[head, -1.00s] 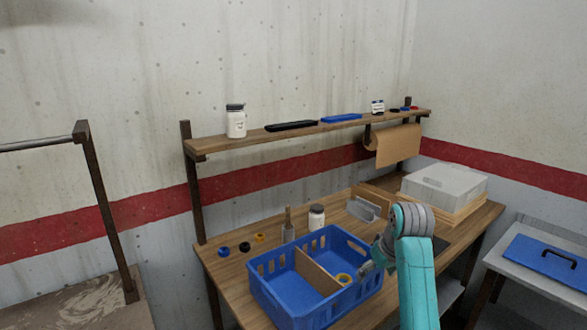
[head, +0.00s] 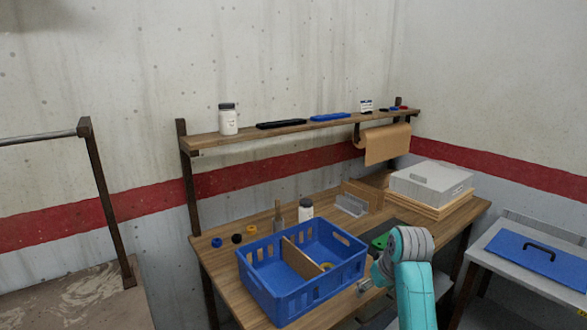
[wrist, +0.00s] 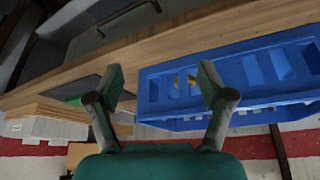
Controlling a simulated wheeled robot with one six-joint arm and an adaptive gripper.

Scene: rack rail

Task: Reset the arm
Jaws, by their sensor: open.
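My gripper (wrist: 160,88) is open and empty in the wrist view, its two fingers spread apart. One finger overlaps the blue crate (wrist: 150,92) in that view. In the head view my teal arm rises at the lower right, and the gripper (head: 368,284) is small and partly hidden, just right of the blue crate (head: 262,288). The crate stands on the wooden workbench (head: 222,262) and has a brown divider. A yellow ring (head: 326,266) lies inside it.
A shelf (head: 290,131) above the bench holds a white jar (head: 228,119), a black tray and a blue tray. Grey and wooden boxes (head: 430,184) stand at the bench's right end. A second jar (head: 306,208) stands behind the crate. A side table (head: 535,260) is at the right.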

